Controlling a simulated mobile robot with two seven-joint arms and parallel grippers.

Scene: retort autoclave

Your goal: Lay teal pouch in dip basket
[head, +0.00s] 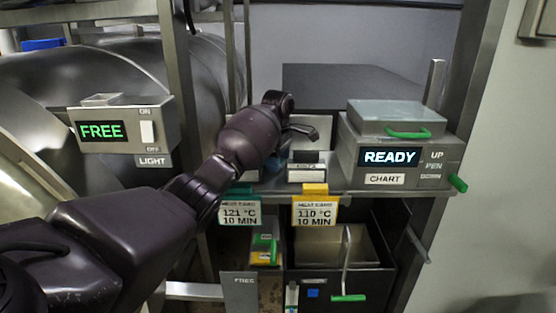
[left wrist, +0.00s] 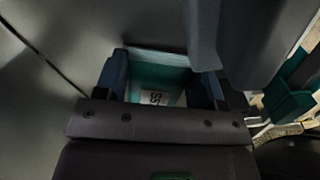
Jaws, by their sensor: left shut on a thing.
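The teal pouch (left wrist: 150,73) shows in the left wrist view between the two fingers of my left gripper (left wrist: 165,88), with a white printed label on it. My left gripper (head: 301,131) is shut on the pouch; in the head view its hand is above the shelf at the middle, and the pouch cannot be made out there. An open metal box (head: 356,240), which looks like the dip basket, sits below the shelf at the lower right, with an upright rod and green grip at its front. The gripper is above and left of it. My right gripper is not in view.
A chart box (head: 388,158) reading READY stands on the shelf at the right. Teal-topped (head: 240,212) and yellow-topped (head: 316,208) cards hang from the shelf edge. A light switch box (head: 124,134) reads FREE at the left. A dark bin with green and yellow items sits below.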

